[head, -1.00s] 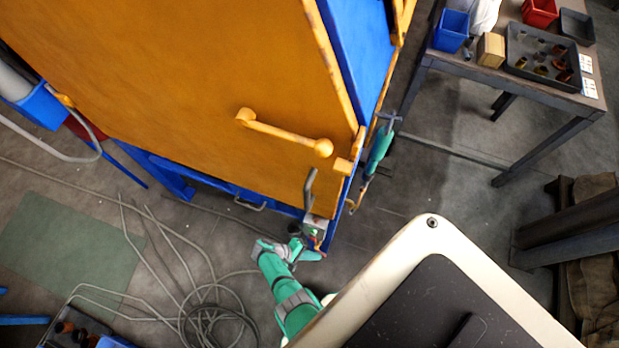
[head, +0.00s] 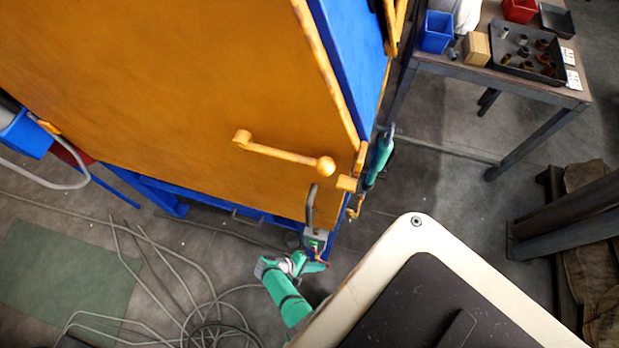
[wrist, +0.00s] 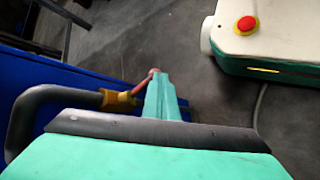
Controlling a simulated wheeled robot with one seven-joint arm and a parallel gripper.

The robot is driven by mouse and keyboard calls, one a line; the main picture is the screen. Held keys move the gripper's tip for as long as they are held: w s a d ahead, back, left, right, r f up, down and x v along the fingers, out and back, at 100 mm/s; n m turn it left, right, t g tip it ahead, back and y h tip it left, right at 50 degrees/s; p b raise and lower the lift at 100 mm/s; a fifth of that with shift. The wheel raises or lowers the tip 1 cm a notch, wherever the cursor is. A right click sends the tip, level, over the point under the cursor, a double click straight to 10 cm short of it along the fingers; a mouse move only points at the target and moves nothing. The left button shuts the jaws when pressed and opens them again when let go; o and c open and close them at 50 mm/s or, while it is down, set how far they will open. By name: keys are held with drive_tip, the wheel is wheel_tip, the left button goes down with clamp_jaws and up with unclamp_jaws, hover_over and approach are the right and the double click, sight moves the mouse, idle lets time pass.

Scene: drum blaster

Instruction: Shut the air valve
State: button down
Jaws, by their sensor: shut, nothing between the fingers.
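The air valve appears as a brass fitting with a red lever (wrist: 141,86) in the wrist view. A bent dark hose (wrist: 45,98) runs into the fitting along the blue frame. My gripper (wrist: 165,92) is shut and empty, its teal fingers just right of the red lever. Whether they touch it I cannot tell. The valve is small there and partly hidden by my gripper.
The large orange door (head: 190,110) with its handle (head: 285,154) stands above my arm. A teal tool (head: 380,158) hangs at the machine's right side. Loose hoses (head: 205,300) lie on the floor at the lower left. A workbench (head: 490,75) stands upper right, with clear floor before it.

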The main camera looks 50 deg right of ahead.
drive_tip(key=shift+s+g, duration=0.1)
drive_tip(key=shift+g, duration=0.2)
idle(0.4)
drive_tip(key=shift+d+r+h, duration=0.1)
drive_tip(key=shift+h, duration=0.2)
idle(0.3)
drive_tip(key=shift+s, duration=0.15)
idle(0.3)
idle(0.7)
drive_tip(key=shift+s, duration=0.1)
idle(0.4)
drive_tip(key=shift+w+r, duration=0.15)
drive_tip(key=shift+w, duration=0.1)
idle(0.9)
drive_tip(key=shift+w+a+r, duration=0.25)
drive_tip(key=shift+w+a, duration=0.05)
drive_tip(key=shift+w, duration=0.2)
